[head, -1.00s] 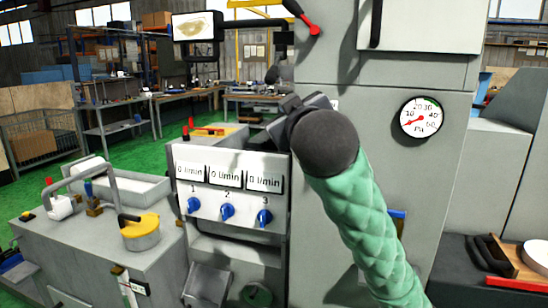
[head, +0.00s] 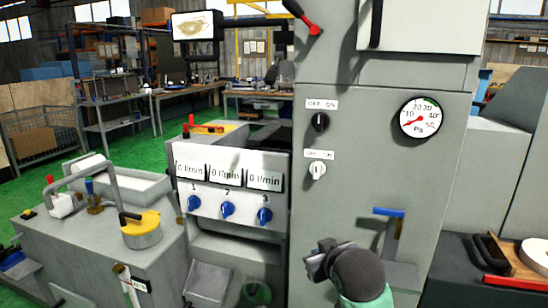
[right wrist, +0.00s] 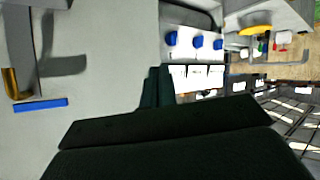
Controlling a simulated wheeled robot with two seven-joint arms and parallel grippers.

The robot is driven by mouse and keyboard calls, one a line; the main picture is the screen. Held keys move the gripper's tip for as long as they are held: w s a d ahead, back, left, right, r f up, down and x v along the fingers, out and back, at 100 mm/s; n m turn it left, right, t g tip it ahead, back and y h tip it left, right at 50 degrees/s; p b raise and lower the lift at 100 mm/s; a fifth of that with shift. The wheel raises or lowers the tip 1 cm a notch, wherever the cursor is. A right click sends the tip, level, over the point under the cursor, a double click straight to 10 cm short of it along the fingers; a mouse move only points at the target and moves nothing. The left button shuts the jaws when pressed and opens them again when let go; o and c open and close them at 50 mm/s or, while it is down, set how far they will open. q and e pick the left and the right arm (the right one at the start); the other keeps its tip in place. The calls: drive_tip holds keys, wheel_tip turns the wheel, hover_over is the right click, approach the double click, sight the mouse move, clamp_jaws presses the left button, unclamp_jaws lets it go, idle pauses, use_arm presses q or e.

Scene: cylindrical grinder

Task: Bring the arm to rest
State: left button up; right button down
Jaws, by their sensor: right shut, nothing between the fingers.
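My right arm comes up from the bottom edge in the head view, in a green sleeve with a dark wrist. My right gripper (head: 318,262) is low in front of the grey cabinet (head: 345,210), below the two rotary switches and left of the blue-handled lever (head: 388,212). It is shut and empty, and its tips point left. In the right wrist view the dark gripper (right wrist: 155,88) lies across the middle, with the blue-handled lever (right wrist: 40,105) at the left. My left gripper is not in view.
The cabinet carries a black switch (head: 320,122), a white switch (head: 317,170) and a pressure gauge (head: 420,117). A flow panel with blue knobs (head: 227,211) stands left. A yellow-lidded pot (head: 141,228) is further left. A wooden tray (head: 520,265) is at right.

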drive_tip(key=s+d+f+m+g, duration=0.1)
drive_tip(key=s+f+g, duration=0.1)
drive_tip(key=s+f, duration=0.35)
drive_tip(key=s+d+f+g, duration=0.1)
drive_tip(key=s+f, duration=0.2)
drive_tip(key=f, duration=0.6)
drive_tip(key=s+d+f+m+g, duration=0.1)
drive_tip(key=s+d+f+g, duration=0.1)
drive_tip(key=s+f, duration=0.45)
drive_tip(key=s+f+g+p, duration=0.1)
drive_tip(key=s+f+g, duration=0.3)
drive_tip(key=s+f, duration=1)
drive_tip(key=s, duration=0.4)
drive_tip(key=shift+s+a+f+g+h, duration=0.3)
drive_tip(key=shift+a+f, duration=0.1)
